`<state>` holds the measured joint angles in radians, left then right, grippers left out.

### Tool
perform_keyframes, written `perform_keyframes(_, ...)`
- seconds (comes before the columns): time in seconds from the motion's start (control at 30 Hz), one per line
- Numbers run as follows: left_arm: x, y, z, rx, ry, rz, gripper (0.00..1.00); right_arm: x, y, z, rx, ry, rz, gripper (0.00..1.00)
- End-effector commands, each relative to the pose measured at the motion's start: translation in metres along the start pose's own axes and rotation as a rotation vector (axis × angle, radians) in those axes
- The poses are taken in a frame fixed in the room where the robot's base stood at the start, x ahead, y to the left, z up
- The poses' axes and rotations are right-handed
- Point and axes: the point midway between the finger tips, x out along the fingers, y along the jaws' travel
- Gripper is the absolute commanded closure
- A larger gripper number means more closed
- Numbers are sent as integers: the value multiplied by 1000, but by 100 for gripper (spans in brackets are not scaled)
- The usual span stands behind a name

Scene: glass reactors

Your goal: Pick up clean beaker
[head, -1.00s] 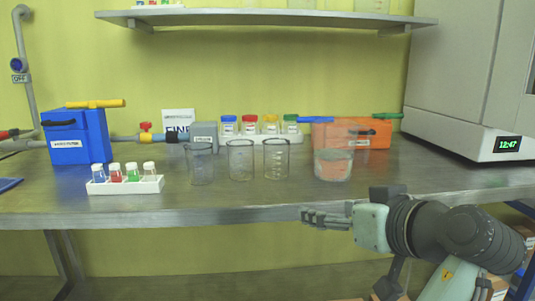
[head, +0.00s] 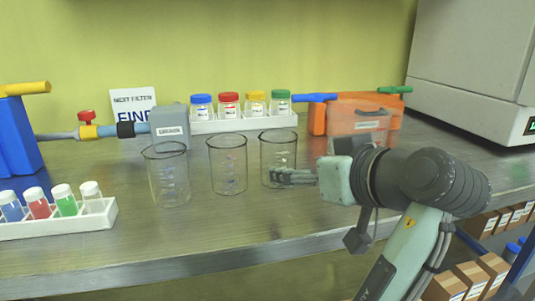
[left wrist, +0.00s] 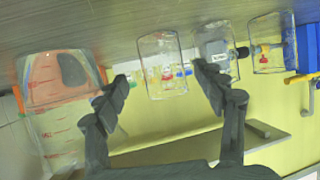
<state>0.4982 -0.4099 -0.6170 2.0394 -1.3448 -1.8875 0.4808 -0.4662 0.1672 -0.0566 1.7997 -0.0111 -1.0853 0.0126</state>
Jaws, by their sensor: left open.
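Three clear empty beakers stand in a row on the steel bench: a left one (head: 168,176), a middle one (head: 229,166) and a right one (head: 278,152). My left gripper (head: 292,177) is open and level with the right beaker, its fingers overlapping that beaker's lower right side in the head view. In the left wrist view, which is upside down, one empty beaker (left wrist: 163,66) shows between the open fingers (left wrist: 163,84); contact cannot be told. My right gripper is not in view.
Behind the beakers are a rack (head: 240,123) of colour-capped bottles and a grey box (head: 170,127). An orange box (head: 390,117) stands behind my gripper. A white vial rack (head: 85,225) is at front left. The bench front between rack and arm is clear.

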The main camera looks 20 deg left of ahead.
Motion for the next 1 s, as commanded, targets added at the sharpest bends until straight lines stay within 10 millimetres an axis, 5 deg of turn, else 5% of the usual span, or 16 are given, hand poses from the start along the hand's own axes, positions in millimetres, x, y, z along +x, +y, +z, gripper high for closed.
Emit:
perform_keyframes(0.63, 74, -2, -1, 1, -2, -1, 30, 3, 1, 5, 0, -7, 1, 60)
perform_keyframes(0.9, 78, -2, -1, 0, 0, 1, 30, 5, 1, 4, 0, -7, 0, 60)
perform_keyframes(1.0, 78, -2, -1, 0, 0, 0, 40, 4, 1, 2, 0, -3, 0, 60)
